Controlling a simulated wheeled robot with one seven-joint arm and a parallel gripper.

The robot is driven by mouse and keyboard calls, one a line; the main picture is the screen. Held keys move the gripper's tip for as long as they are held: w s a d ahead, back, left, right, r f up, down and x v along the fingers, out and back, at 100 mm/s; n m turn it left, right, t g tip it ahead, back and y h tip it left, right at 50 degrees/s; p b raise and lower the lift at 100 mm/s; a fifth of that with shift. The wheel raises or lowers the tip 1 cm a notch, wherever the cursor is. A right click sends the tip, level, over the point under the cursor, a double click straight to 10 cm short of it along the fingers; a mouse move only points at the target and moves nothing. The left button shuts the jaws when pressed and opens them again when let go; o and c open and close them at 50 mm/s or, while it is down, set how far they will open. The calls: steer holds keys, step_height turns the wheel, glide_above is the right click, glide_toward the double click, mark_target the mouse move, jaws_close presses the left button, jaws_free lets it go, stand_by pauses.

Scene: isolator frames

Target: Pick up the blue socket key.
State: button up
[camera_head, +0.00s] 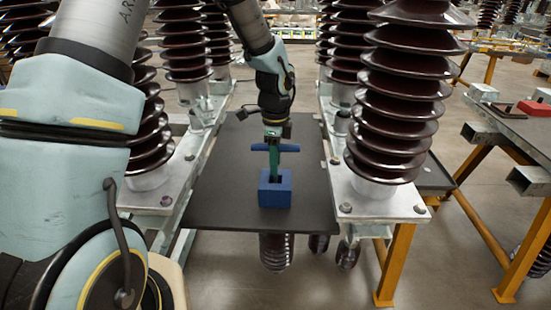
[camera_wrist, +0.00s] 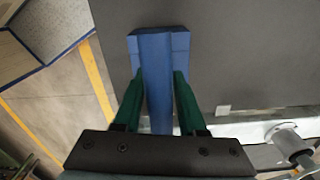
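The blue socket key shows as a blue crossbar (camera_head: 289,148) above a blue block (camera_head: 275,192) with a dark opening in its top, on a black board. My gripper (camera_head: 273,165) points down from above at the crossbar, and its green finger overlaps the key's middle. In the wrist view, the blue key (camera_wrist: 157,95) runs between the two green fingers of my gripper (camera_wrist: 159,78). The fingers lie close along both its sides; I cannot tell whether they press on it. The lower part of the key is hidden by the finger and the block.
The black board (camera_head: 225,195) is otherwise bare around the block. Tall ribbed brown insulators (camera_head: 400,95) on metal bases stand close on both sides. A table with a red item (camera_head: 534,108) and yellow legs stands at the right. My own arm fills the left.

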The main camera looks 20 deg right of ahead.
jaws_close()
stand_by(0.5)
